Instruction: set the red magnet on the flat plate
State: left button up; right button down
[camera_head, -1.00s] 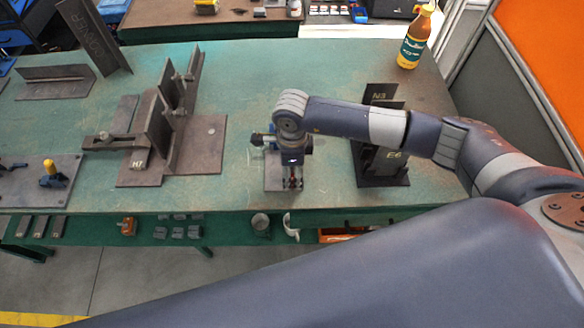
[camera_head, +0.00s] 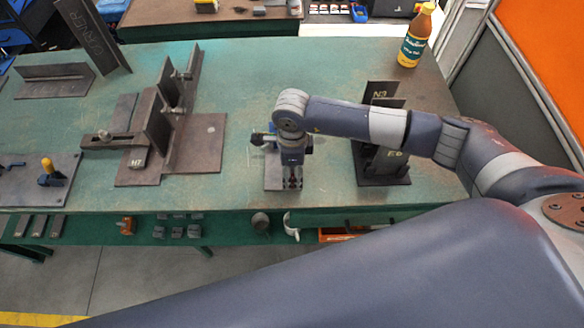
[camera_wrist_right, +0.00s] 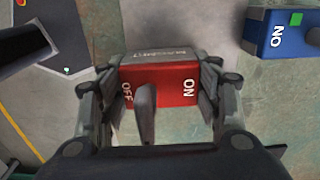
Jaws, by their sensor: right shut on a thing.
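My right gripper (camera_head: 292,184) points down over the front part of the green table. In the right wrist view its fingers (camera_wrist_right: 160,100) are shut on the red magnet (camera_wrist_right: 172,82), which has OFF and ON on its top and a grey lever. In the head view the gripper mostly hides the magnet. A small grey flat plate (camera_head: 272,180) lies beneath and beside the gripper; I cannot tell whether the magnet touches it. A blue magnet (camera_wrist_right: 280,32) marked ON is at the upper right of the wrist view. My left gripper is out of view.
A steel fixture marked H7 (camera_head: 200,150) stands to the left, and dark brackets marked E6 (camera_head: 384,168) stand to the right. A plate with a yellow-knobbed clamp (camera_head: 48,175) is far left. A bottle (camera_head: 414,42) stands back right.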

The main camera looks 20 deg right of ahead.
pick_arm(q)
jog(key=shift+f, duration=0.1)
pick_arm(e)
jog(key=shift+w, duration=0.1)
jog(key=shift+c, duration=2.3)
grip_release()
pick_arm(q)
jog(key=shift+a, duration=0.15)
pick_arm(e)
jog(key=shift+s+f, duration=0.15)
jog(key=shift+s, duration=0.05)
notch_tip(320, 180, up, 12)
jog(key=shift+r, duration=0.15)
